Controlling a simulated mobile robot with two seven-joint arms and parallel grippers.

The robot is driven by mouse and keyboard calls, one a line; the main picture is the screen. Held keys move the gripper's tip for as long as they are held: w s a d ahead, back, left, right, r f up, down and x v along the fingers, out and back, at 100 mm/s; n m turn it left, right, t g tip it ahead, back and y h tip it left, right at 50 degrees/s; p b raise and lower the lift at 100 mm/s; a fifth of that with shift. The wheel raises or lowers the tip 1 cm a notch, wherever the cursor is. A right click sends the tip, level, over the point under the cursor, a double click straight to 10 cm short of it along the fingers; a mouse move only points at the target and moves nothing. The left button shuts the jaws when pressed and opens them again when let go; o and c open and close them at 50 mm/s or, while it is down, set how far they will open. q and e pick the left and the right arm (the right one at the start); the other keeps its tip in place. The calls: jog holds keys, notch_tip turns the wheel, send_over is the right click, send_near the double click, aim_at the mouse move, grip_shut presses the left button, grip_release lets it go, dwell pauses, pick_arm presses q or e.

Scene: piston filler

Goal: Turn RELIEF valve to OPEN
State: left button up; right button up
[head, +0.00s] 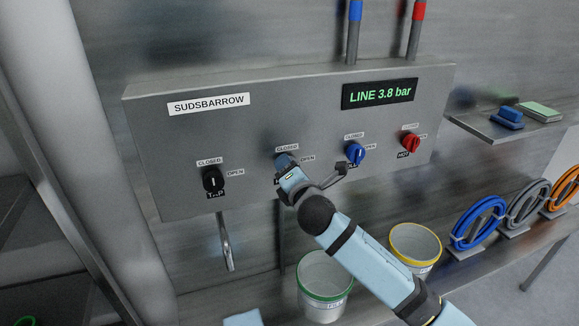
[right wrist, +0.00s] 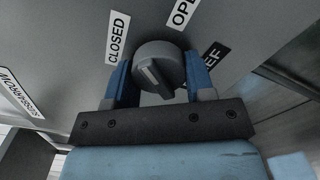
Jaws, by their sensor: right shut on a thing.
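The grey panel holds the RELIEF valve, a round dark grey knob (right wrist: 158,68) with a raised bar, between CLOSED (right wrist: 118,38) and OPEN (right wrist: 182,12) labels. The bar is tilted, its upper end leaning toward the CLOSED side. The partly covered nameplate (right wrist: 213,55) shows "EF". My right gripper (right wrist: 160,83) is shut on the knob, one finger on each side. In the head view my right gripper (head: 287,168) covers the knob, second from the left. My left gripper is not in view.
On the panel (head: 180,140) are a black TAP knob (head: 213,180) to the left, and blue (head: 355,153) and red (head: 411,143) knobs to the right. A display (head: 379,94) reads LINE 3.8 bar. Green-rimmed (head: 325,285) and yellow-rimmed (head: 415,245) buckets stand below.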

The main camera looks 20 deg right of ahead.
jog(key=m+p, duration=0.1)
jog(key=m, duration=0.3)
jog(key=shift+a+r+m, duration=0.1)
jog(key=shift+m, duration=0.2)
jog(key=m, duration=0.3)
jog(key=shift+m+p, duration=0.3)
jog(key=shift+m, duration=0.6)
jog(key=o, duration=0.9)
jog(key=shift+r, duration=0.1)
